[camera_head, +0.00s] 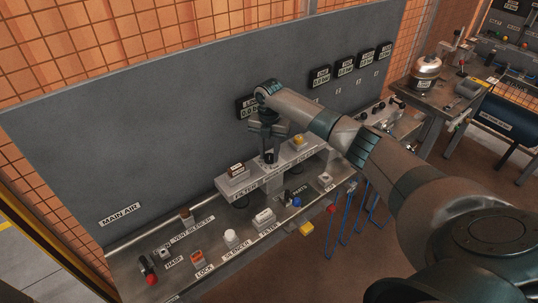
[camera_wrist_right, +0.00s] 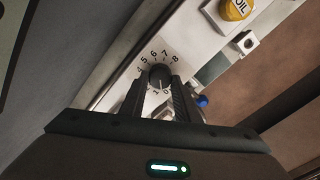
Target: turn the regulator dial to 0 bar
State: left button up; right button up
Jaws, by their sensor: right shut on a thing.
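The regulator dial is a dark round knob (camera_wrist_right: 159,74) on a pale numbered plate in the right wrist view. A small white mark on the knob faces down towards the 1 and 0; exactly which is hard to tell. My right gripper (camera_wrist_right: 160,88) is shut on the dial, one finger on each side. In the head view my right gripper (camera_head: 269,152) points down onto the dial on the raised block (camera_head: 280,177). My left gripper is out of view.
A gauge (camera_head: 246,106) on the grey panel beside my wrist seems to read 0.0. A yellow-capped oil part (camera_head: 299,140) and the filter part (camera_head: 236,170) flank the dial. Switches, a lock (camera_head: 198,259) and a silencer (camera_head: 231,238) stand on the lower bench.

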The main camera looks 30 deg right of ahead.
aim_at(269, 156)
jog(key=shift+r+n, duration=0.1)
jog(key=shift+n, duration=1)
jog(key=o, duration=1)
jog(key=shift+o, duration=0.2)
jog(key=shift+b, duration=0.3)
jog(key=shift+r+b, duration=0.3)
jog(key=shift+r, duration=0.25)
notch_tip(269, 156, up, 16)
jog(key=b, duration=0.5)
jog(key=shift+r, duration=0.15)
